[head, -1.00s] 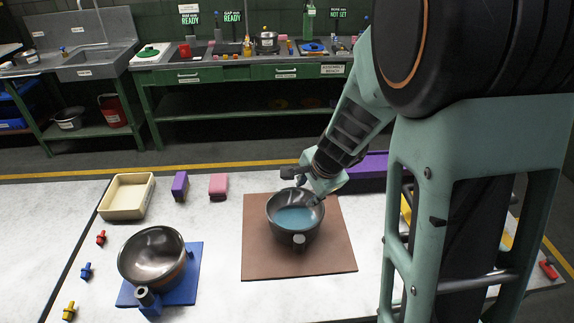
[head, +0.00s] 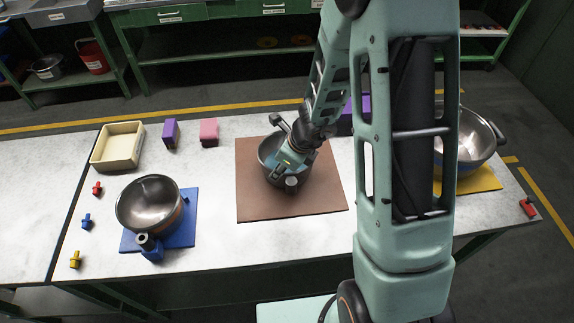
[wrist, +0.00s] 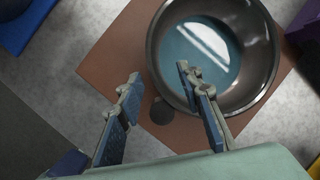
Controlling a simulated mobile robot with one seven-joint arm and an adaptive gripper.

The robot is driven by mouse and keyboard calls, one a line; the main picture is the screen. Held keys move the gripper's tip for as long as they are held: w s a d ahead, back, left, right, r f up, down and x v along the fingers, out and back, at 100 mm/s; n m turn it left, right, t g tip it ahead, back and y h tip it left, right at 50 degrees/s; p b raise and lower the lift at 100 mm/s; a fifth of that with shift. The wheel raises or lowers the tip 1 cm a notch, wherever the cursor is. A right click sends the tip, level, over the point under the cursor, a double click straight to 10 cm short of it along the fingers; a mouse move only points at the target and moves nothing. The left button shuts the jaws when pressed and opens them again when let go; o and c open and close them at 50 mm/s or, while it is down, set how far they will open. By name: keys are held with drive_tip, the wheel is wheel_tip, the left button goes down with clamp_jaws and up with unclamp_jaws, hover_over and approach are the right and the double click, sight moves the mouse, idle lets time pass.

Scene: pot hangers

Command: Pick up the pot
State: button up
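A dark metal pot (head: 265,162) with a blue-looking inside stands upright on the brown mat (head: 310,195). It also fills the upper right of the wrist view (wrist: 258,65). A dark round knob (wrist: 162,111) sticks out from its side. My gripper (head: 280,173) is at the near side of this pot and hides part of it in the head view. In the wrist view my gripper (wrist: 158,76) is open and empty. Its right finger overlaps the pot's inside, its left finger is outside, and the rim shows between them. I cannot tell how far down the fingers reach.
A second pot (head: 150,203) tilts on a blue base (head: 183,232) at left. A third pot (head: 478,145) stands on a yellow mat (head: 470,183) at right, partly behind my arm. A cream tray (head: 118,146), purple block (head: 171,134) and pink block (head: 209,132) line the back.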

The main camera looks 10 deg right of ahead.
drive_tip(key=b, duration=0.2)
hover_over(275, 184)
wheel_tip(275, 184, down, 5)
drive_tip(key=shift+s+d+r, duration=0.1)
drive_tip(key=shift+r, duration=0.1)
drive_tip(key=shift+c, duration=0.6)
clamp_jaws()
drive_tip(key=shift+r, duration=0.1)
